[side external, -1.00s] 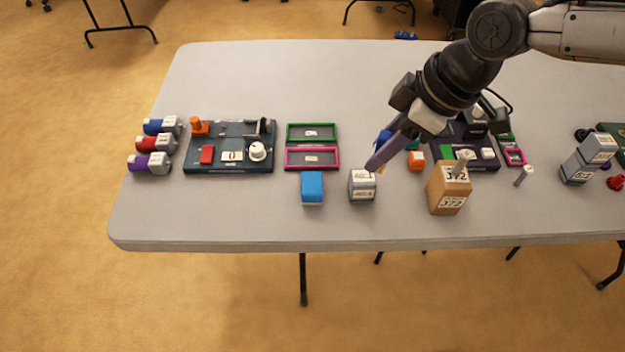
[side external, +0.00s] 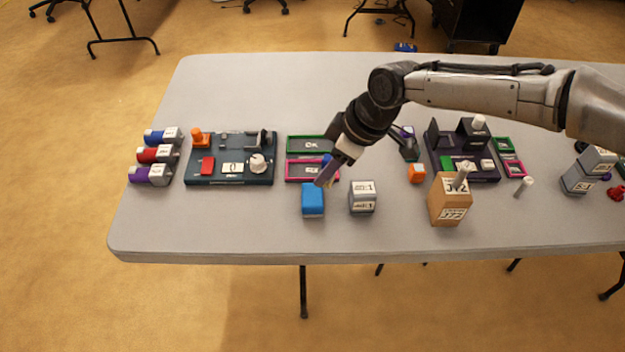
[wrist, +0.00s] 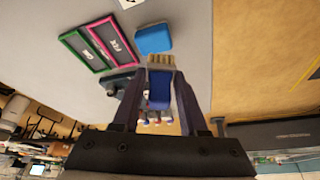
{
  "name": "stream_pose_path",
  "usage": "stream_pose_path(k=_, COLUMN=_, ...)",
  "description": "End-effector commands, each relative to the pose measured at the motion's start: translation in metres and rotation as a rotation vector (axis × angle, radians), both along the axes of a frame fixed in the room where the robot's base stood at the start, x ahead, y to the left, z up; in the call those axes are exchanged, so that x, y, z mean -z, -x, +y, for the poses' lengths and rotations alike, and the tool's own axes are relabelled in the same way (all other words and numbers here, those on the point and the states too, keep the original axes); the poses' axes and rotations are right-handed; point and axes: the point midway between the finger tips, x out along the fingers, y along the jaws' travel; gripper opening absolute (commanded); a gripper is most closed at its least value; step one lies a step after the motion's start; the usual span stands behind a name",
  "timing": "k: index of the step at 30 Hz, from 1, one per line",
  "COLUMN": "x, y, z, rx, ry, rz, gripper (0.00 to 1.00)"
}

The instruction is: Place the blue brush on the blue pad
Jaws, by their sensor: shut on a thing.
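The blue brush (wrist: 158,90) is held between the fingers of my gripper (wrist: 158,82) in the wrist view, its tan bristles pointing toward the blue pad. In the side external view my gripper (side external: 326,177) is just above and slightly right of the blue pad (side external: 313,197), and mostly hides the brush. The pad is a rounded blue block near the table's front edge. It also shows in the wrist view (wrist: 152,39), just beyond the bristles. I cannot tell whether the brush touches it.
A grey labelled block (side external: 362,198) stands right of the pad, and a tan block (side external: 450,200) farther right. Green (side external: 300,139) and pink (side external: 297,178) framed trays lie behind the pad. A dark panel board (side external: 230,178) lies left. The table front is clear.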

Motion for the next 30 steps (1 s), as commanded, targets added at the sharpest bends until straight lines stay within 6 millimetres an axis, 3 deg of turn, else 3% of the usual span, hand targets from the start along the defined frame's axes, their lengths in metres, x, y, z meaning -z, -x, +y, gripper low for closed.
stream_pose_path(k=5, x=0.029, y=-0.015, z=0.016, rx=0.000, ry=0.002, rz=0.002, gripper=0.00)
stream_pose_path(k=17, x=0.050, y=-0.027, z=0.028, rx=-0.001, ry=0.002, rz=0.001, gripper=0.00)
stream_pose_path(k=22, x=0.075, y=-0.026, z=0.028, rx=0.000, ry=0.002, rz=0.003, gripper=0.00)
stream_pose_path(k=30, x=0.078, y=-0.027, z=0.028, rx=0.000, ry=0.000, rz=0.000, gripper=0.00)
